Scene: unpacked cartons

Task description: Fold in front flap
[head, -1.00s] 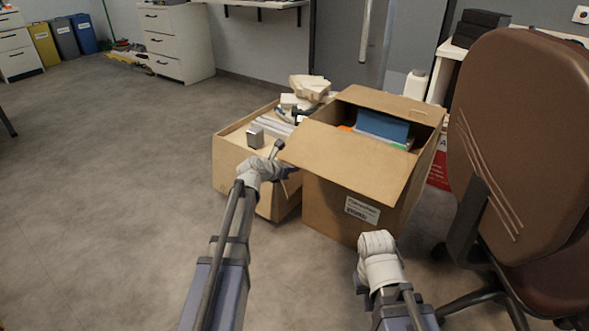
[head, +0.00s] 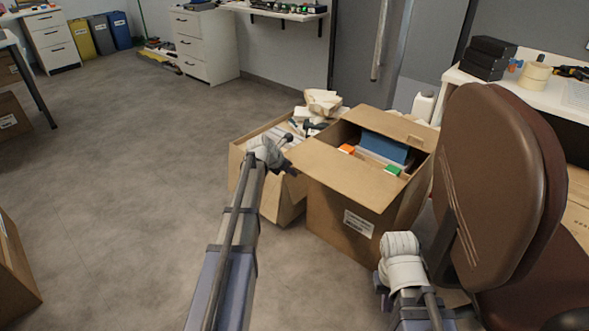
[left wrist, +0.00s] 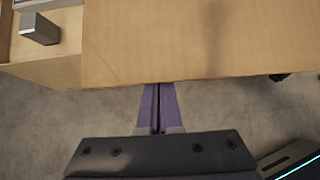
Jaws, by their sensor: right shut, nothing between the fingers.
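The open carton (head: 340,210) stands on the floor with its front flap (head: 345,174) sticking outward over its labelled front side. My left gripper (head: 290,168) is at the flap's left outer corner. In the left wrist view the flap (left wrist: 200,40) fills the upper part, and my left gripper's purple fingers (left wrist: 158,100) lie close together. Their tips pass under the flap's edge and are hidden, with no cardboard seen between them. My right gripper (head: 381,285) is low, in front of the carton's right side and apart from it, mostly hidden by its wrist.
A second open carton (head: 240,172) with several items stands close on the left. A brown office chair (head: 490,190) stands close on the right. Blue, orange and green items fill the carton. The floor on the left is mostly clear.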

